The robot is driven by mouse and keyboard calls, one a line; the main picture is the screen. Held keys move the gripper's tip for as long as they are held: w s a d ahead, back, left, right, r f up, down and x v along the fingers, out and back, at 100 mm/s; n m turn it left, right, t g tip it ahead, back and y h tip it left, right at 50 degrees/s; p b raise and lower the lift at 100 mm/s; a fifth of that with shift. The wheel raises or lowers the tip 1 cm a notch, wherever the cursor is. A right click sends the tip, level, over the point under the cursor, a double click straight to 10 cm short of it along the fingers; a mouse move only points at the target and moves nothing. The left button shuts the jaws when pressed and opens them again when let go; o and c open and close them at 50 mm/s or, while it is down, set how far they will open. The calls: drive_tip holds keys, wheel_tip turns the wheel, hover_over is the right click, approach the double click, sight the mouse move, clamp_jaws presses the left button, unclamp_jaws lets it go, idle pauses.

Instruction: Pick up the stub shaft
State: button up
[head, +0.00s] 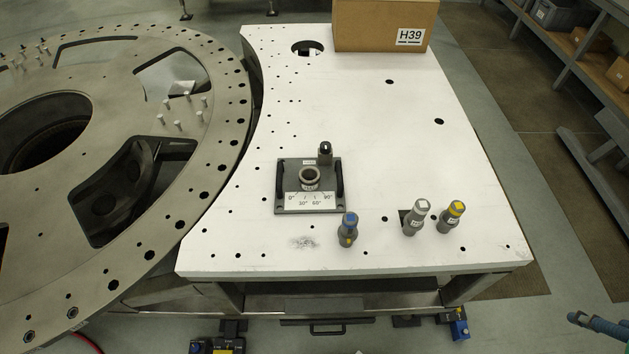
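Three short grey cylindrical pieces stand upright near the front edge of the white plate (400,150). One has a blue top (348,230), one a plain light-grey top (415,218), and one a yellow top (452,216). Each looks like a stub shaft; I cannot tell which one is meant. The grey-topped piece stands beside a dark square opening. A square grey fixture (293,207) with a central ring, angle marks and two black handles sits left of them. A small dark post (325,153) stands at its back edge.
A cardboard box (385,25) labelled H39 stands at the back of the plate. A large metal ring (225,150) with bolt holes and several upright pins lies at left. Shelving (580,70) stands at right. The plate's middle right is clear. A blue-grey item (598,325) shows at lower right.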

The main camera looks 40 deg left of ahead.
drive_tip(key=shift+o, duration=0.3)
idle(0.5)
drive_tip(key=n+g+p, duration=0.1)
drive_tip(key=g+p, duration=0.5)
drive_tip(key=p, duration=0.5)
hover_over(460, 205)
wheel_tip(460, 205, down, 12)
drive_tip(key=f, duration=0.1)
drive_tip(key=shift+r, duration=0.15)
drive_tip(key=shift+f, duration=4.3)
